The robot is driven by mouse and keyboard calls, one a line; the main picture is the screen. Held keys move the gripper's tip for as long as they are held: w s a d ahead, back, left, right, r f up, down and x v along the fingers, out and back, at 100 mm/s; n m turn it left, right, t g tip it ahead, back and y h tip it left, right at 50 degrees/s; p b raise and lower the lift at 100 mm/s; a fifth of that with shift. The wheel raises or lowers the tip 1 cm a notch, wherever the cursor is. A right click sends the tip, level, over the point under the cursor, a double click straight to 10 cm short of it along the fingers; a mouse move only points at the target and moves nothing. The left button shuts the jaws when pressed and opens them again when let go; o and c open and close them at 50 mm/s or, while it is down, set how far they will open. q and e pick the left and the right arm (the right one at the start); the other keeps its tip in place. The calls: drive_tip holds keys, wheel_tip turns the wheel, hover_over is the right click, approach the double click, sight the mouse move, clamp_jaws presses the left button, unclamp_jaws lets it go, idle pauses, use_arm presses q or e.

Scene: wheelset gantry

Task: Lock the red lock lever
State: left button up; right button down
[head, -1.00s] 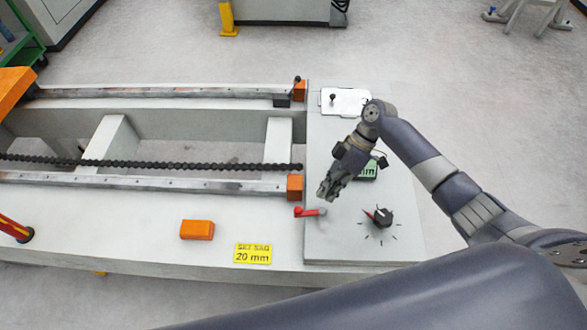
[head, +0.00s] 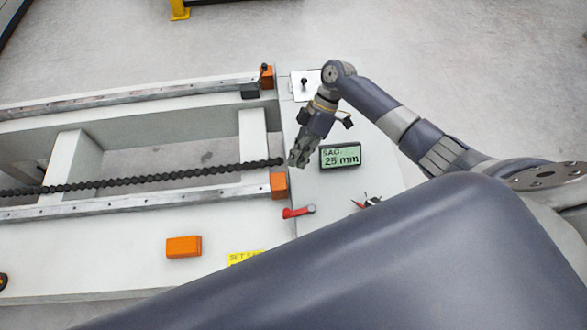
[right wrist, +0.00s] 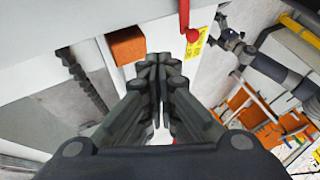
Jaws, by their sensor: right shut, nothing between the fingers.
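The red lock lever (head: 297,212) lies on the white top near the panel's left edge, in front of the orange end block (head: 278,183). In the right wrist view the red lever (right wrist: 186,18) shows at the top, hanging to a round red end. My right gripper (head: 294,162) is shut and empty, above the panel just behind the lever and apart from it. In the right wrist view its fingertips (right wrist: 159,60) are together, below and left of the lever.
A display (head: 340,156) reads "SAG 25 mm", right of my gripper. A dial with a red pointer (head: 360,204) is partly hidden by my arm. A black chain (head: 140,178) runs between the rails. A loose orange block (head: 183,247) and a partly hidden yellow label (head: 243,257) lie in front.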

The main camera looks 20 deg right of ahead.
sight(297, 211)
drive_tip(key=s+a+f+p, duration=0.2)
drive_tip(key=s+a+f, duration=0.4)
drive_tip(key=shift+a+f, duration=0.15)
drive_tip(key=shift+f, duration=0.25)
drive_tip(key=shift+s+p, duration=0.1)
drive_tip(key=shift+p, duration=0.2)
